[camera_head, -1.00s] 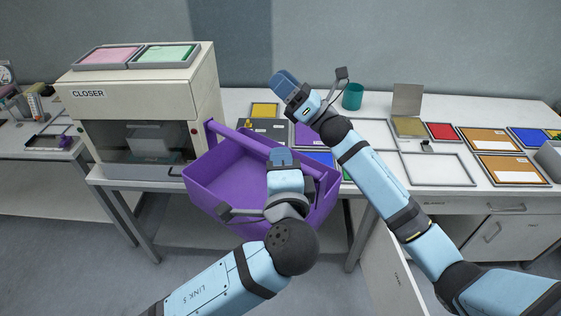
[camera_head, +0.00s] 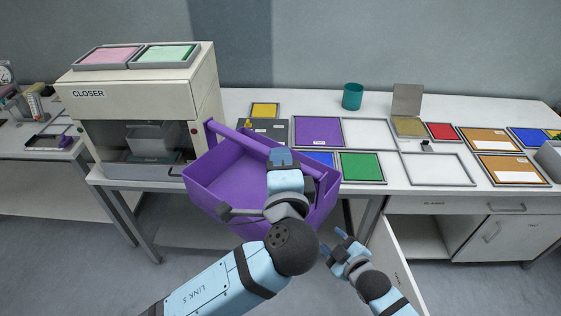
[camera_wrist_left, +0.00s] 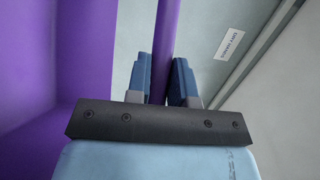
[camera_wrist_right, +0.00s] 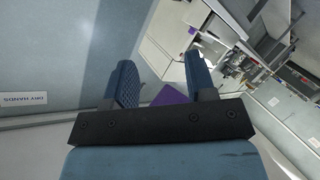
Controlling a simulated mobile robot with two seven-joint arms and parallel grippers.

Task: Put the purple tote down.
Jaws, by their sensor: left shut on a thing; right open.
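The purple tote (camera_head: 215,178) is an open box with a bar handle across its top. It hangs in front of the bench, tilted, beside the machine marked CLOSER. My left gripper (camera_head: 283,157) is shut on the tote's handle, which runs between the fingers in the left wrist view (camera_wrist_left: 165,80). The hand hides part of the tote's inside; the part I see is empty. My right gripper (camera_head: 342,240) is open and empty, low and to the right of the tote. It also shows in the right wrist view (camera_wrist_right: 160,85), with a purple patch beyond its fingers.
The CLOSER machine (camera_head: 140,110) stands on the left of the bench. The bench top (camera_head: 385,190) carries coloured trays, such as a purple one (camera_head: 318,130) and a green one (camera_head: 362,166), empty frames and a teal cup (camera_head: 352,96). A cabinet door (camera_head: 392,255) stands open below.

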